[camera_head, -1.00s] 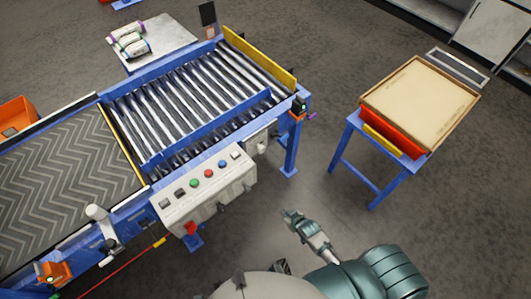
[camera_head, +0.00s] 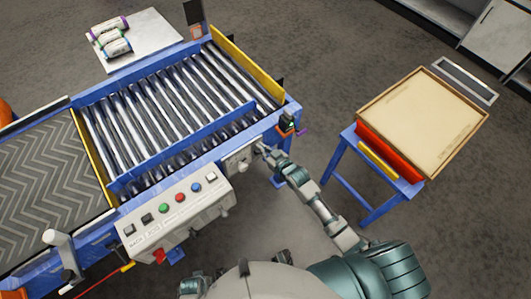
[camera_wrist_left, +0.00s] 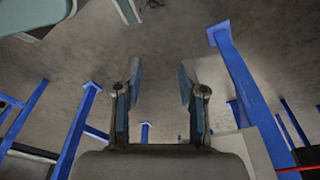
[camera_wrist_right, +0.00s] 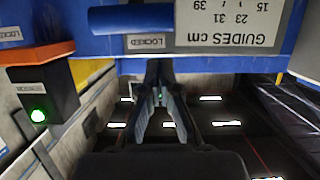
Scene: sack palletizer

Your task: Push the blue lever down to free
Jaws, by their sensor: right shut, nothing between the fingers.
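The blue lever (camera_wrist_right: 131,19) shows in the right wrist view as a horizontal blue bar near the top, beside an upside-down "GUIDES cm" plate (camera_wrist_right: 235,22). A small "LOCKED" label (camera_wrist_right: 150,41) sits just below the bar in that picture. My right gripper (camera_head: 264,150) is shut and empty at the grey plate on the conveyor's near side. Its fingers (camera_wrist_right: 160,68) point at the area just below the lever; I cannot tell whether they touch anything. The lever is not clear in the head view. My left gripper (camera_wrist_left: 160,85) is open and empty, low above the floor.
The roller conveyor (camera_head: 215,137) has a blue frame. A button panel (camera_head: 178,207) hangs on its near side. An orange-and-black box with a green light (camera_wrist_right: 38,115) is left of my right fingers. A blue stand (camera_head: 345,188) with a tray is at right.

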